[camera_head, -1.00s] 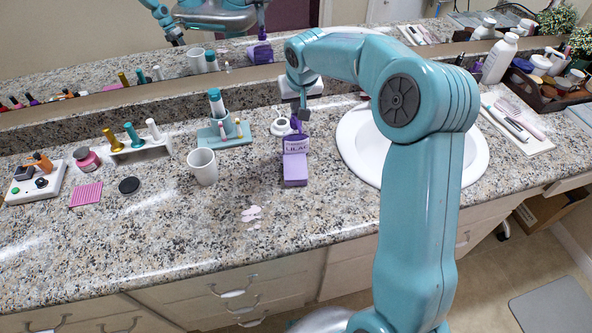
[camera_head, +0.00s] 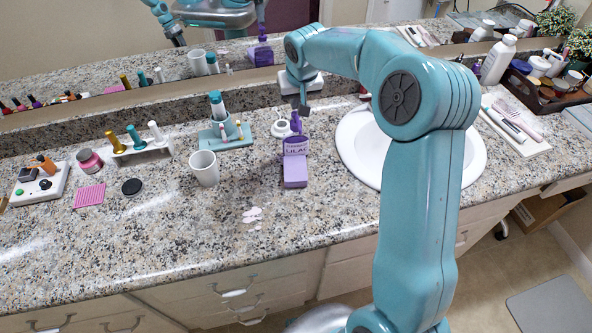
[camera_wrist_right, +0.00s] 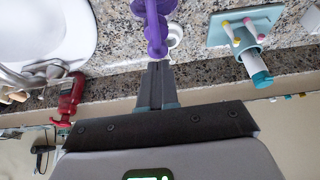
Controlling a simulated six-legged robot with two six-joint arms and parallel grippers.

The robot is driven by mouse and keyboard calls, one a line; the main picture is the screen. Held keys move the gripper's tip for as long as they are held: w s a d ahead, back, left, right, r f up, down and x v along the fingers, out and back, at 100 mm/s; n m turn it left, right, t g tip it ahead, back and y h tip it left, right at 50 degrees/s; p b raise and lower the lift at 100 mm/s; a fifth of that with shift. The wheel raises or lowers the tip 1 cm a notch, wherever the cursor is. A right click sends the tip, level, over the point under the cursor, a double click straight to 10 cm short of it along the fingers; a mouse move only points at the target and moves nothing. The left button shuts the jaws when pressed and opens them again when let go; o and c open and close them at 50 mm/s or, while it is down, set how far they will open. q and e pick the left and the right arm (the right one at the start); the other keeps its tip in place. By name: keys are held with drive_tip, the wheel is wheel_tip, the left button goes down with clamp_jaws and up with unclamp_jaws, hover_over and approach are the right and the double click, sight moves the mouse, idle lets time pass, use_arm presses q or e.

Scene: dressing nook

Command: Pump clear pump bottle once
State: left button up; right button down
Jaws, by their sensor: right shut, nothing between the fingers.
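I cannot make out a clear pump bottle for certain. A purple bottle (camera_head: 295,168) with a LILAC label and a purple top stands on the counter left of the sink. Its purple top also shows in the right wrist view (camera_wrist_right: 153,22). A small white round item (camera_head: 281,128) sits behind it, partly hidden; it shows beside the purple top in the wrist view (camera_wrist_right: 175,34). My right gripper (camera_head: 304,108) is shut and empty, just behind and above the purple top. In the wrist view its fingertips (camera_wrist_right: 158,66) are together, apart from the purple top. My left gripper is not in view.
The white sink (camera_head: 357,150) is right of the bottle. A white cup (camera_head: 204,170) and a teal stand (camera_head: 238,142) are to the left. The mirror (camera_head: 120,45) rises behind the counter. Pale pink spots (camera_head: 252,214) lie in front. The front counter is mostly clear.

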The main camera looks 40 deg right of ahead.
wheel_tip(320, 180, up, 6)
drive_tip(key=p, duration=0.4)
drive_tip(key=shift+p, duration=0.3)
idle(0.3)
